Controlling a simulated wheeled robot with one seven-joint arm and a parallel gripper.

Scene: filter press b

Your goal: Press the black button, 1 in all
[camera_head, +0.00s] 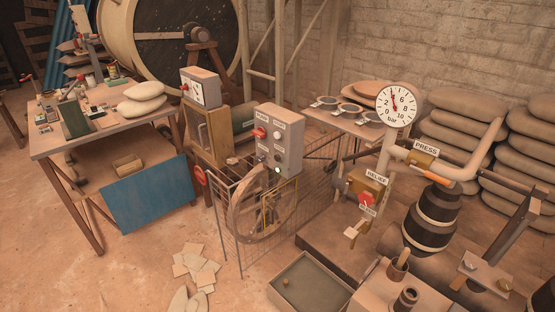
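A grey control box (289,134) stands on a post in the middle of the view. Its front carries a red knob (259,132), small labels and several small round buttons. One small dark button (278,157) sits low on the front and may be the black one, but it is too small to be sure of its colour. A pale green-white light (278,170) shows at the lower edge of the front. My gripper is not in view.
A wire guard (232,225) with a wheel (258,207) stands below the box. A pressure gauge (399,104), pipes and a relief valve (368,187) stand to the right. A cluttered workbench (52,148) is at left. Loose tiles (192,264) lie on the floor in front.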

